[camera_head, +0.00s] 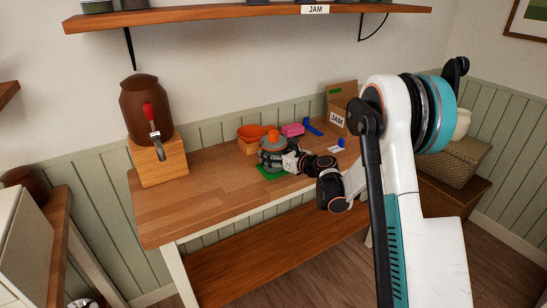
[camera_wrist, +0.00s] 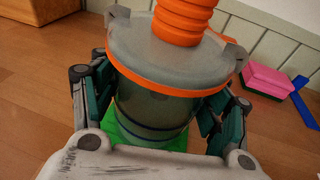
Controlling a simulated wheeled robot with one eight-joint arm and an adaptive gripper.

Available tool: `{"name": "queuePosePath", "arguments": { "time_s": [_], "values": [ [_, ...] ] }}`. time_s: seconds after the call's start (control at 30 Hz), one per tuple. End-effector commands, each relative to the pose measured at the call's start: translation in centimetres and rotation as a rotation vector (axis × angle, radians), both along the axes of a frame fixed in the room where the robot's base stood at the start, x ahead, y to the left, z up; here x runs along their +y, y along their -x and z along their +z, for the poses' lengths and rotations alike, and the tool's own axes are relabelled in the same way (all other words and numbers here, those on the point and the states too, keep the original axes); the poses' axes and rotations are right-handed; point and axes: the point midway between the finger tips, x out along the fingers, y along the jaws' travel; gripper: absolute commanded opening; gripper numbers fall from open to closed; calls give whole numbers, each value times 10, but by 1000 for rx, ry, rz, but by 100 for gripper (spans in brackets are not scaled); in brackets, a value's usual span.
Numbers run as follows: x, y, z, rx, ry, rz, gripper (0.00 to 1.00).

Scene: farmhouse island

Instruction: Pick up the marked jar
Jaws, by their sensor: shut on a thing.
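The jar (camera_wrist: 150,105) is a grey-green cylinder with a grey lid, an orange rim band and an orange ribbed knob (camera_wrist: 183,18) on top. It stands upright over a green mat (camera_wrist: 119,139) on the wooden table. In the head view the jar (camera_head: 271,152) is partly covered by my gripper. My gripper (camera_head: 284,161) reaches in from the right. In the wrist view its fingers (camera_wrist: 158,115) close on the jar's body from both sides, below the lid. The jar's base is mostly hidden, so I cannot tell whether it touches the mat.
A cardboard box marked JAM (camera_head: 338,104) stands at the back right. A brown dispenser (camera_head: 146,109) stands at left. The table's left part is clear.

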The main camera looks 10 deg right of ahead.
Motion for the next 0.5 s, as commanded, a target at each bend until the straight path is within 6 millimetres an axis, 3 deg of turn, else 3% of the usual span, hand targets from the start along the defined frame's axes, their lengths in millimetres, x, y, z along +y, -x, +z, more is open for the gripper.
{"name": "queuePosePath", "arguments": {
  "time_s": [0.27, 0.5],
  "values": [
    [0, 0, 13, 0, 0, 0, 25],
    [0, 0, 63, -1, 0, 0, 25]
  ]
}}
